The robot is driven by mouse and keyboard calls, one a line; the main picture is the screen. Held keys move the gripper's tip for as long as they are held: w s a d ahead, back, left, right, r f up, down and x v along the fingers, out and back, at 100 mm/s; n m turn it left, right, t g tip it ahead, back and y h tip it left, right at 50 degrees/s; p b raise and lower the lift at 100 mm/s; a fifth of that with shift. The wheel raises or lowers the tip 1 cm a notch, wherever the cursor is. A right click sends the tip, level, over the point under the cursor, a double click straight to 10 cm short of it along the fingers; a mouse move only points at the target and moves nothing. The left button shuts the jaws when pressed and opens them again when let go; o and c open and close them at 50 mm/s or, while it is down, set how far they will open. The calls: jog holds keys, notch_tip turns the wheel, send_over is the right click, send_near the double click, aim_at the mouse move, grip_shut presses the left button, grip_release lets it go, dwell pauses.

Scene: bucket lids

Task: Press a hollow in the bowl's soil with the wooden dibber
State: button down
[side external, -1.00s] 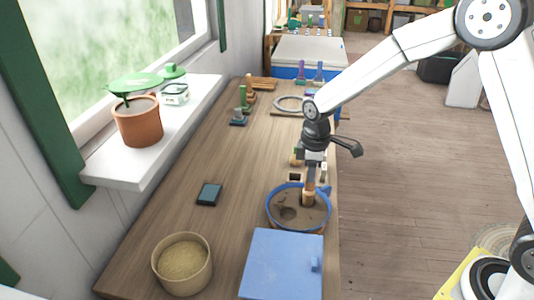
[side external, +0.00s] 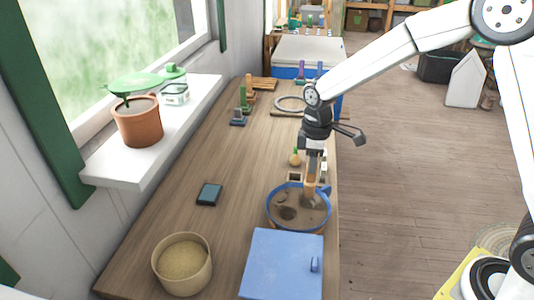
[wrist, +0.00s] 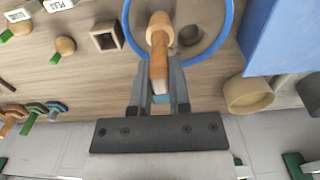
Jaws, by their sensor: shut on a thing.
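My gripper (side external: 313,160) is shut on the wooden dibber (side external: 310,188) and holds it roughly upright over the bowl. In the wrist view the dibber (wrist: 158,60) sits between the two fingers (wrist: 160,84), its wide pale end over the soil. The bowl (side external: 270,216) has a blue rim and brown soil (side external: 305,221); its rim also shows in the wrist view (wrist: 128,35). A round dark hollow (side external: 288,213) lies in the soil, left of the dibber. The dibber's lower end is near the soil's far right part; I cannot tell whether it touches.
A blue box (side external: 283,262) stands close in front of the bowl, and a tan round tub (side external: 182,264) is at the near left. Small items, including a round knob-like one (side external: 295,158), lie behind the bowl. The bench's middle left is mostly clear around a dark pad (side external: 209,194).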

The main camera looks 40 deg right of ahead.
jog(key=shift+r, duration=2.1)
